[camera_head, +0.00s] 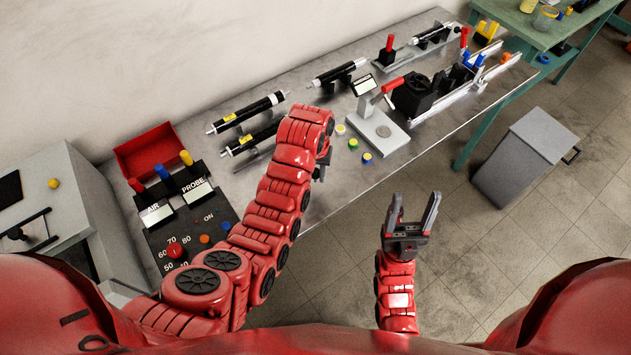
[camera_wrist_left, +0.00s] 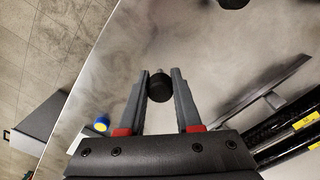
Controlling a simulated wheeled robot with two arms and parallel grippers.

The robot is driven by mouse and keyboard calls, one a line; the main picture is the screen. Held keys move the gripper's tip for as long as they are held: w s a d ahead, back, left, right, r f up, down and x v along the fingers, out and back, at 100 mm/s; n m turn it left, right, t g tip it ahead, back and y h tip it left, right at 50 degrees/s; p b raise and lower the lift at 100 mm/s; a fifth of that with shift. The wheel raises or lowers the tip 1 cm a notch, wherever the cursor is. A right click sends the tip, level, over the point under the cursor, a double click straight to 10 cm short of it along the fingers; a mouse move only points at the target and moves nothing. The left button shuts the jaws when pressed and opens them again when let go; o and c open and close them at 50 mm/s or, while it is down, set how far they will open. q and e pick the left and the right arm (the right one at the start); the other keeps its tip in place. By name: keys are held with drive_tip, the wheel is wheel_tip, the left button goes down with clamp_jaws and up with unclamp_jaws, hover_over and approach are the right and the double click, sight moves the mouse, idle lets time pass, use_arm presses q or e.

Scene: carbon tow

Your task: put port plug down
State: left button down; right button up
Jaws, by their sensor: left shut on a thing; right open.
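The port plug (camera_wrist_left: 160,86) is a small black round piece with a short grey tip, seen between the fingertips of my left gripper (camera_wrist_left: 161,88) in the left wrist view. That gripper is shut on it, over the grey bench top. I cannot tell whether the plug touches the bench. In the head view my left gripper (camera_head: 321,170) is mostly hidden by its own red arm, and the plug cannot be made out. My right gripper (camera_head: 412,222) is open and empty, in front of the bench over the floor.
The bench (camera_head: 335,190) holds black cylinders (camera_head: 246,113) on stands, a small press stand (camera_head: 380,130) and several small coloured caps (camera_head: 353,144). A control panel (camera_head: 205,205) with a red bin (camera_head: 147,150) is at left. A grey cabinet (camera_head: 520,160) stands right, on the floor.

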sight(316, 181)
use_arm(q)
drive_tip(key=shift+w+f, duration=0.1)
wheel_tip(316, 181, down, 2)
drive_tip(key=shift+p, duration=0.95)
drive_tip(key=shift+f, duration=0.7)
drive_tip(key=shift+f, duration=0.1)
drive_tip(key=shift+f, duration=0.15)
drive_tip(key=c, duration=0.6)
unclamp_jaws()
